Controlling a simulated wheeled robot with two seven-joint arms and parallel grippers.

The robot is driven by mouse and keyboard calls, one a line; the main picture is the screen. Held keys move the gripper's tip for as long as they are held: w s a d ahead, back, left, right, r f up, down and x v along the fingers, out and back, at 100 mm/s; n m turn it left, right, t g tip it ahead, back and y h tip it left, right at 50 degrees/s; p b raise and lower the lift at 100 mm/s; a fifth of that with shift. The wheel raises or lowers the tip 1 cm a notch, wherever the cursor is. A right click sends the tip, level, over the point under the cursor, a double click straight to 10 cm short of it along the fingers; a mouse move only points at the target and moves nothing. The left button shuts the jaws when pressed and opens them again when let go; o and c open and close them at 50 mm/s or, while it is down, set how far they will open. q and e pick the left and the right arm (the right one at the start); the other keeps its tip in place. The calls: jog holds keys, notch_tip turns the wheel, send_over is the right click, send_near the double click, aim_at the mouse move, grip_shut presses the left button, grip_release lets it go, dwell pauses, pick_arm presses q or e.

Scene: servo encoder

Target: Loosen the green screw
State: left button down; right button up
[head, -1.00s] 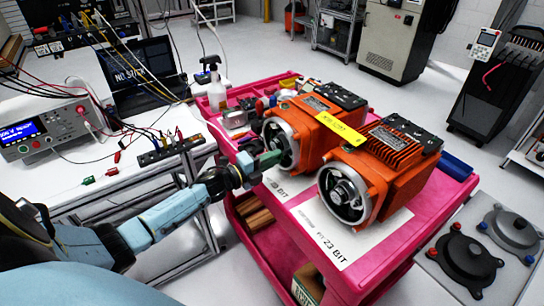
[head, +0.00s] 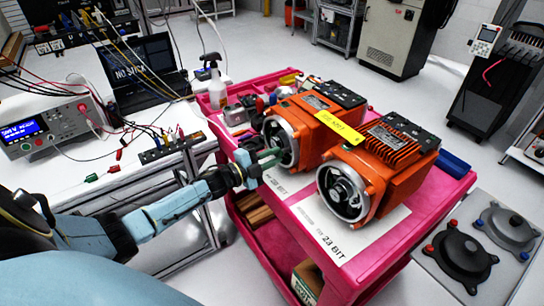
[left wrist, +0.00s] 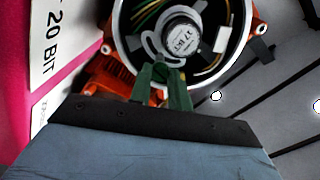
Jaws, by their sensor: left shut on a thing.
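Two orange motors with open silver round ends lie on the pink cart: a left motor (head: 305,112) and a right motor (head: 385,188). My left gripper (head: 272,155) reaches to the lower left of the left motor's open end. In the left wrist view, its green fingers (left wrist: 163,82) are close together at the lower edge of the round encoder (left wrist: 182,38) inside the silver ring. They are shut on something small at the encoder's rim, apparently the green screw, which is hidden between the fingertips. My right gripper is not in view.
White paper labels, one marked 23 BIT (head: 345,240), lie in front of the motors. A spray bottle (head: 215,85) and small parts stand at the cart's back left. A bench with a power supply (head: 45,125) is on the left. Grey plates with round covers (head: 462,255) are at lower right.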

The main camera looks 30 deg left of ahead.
pick_arm(q)
jog(key=c, duration=1.3)
grip_release()
jog(key=v, duration=1.3)
jog(key=shift+s+a, duration=0.1)
jog(key=shift+s, duration=0.05)
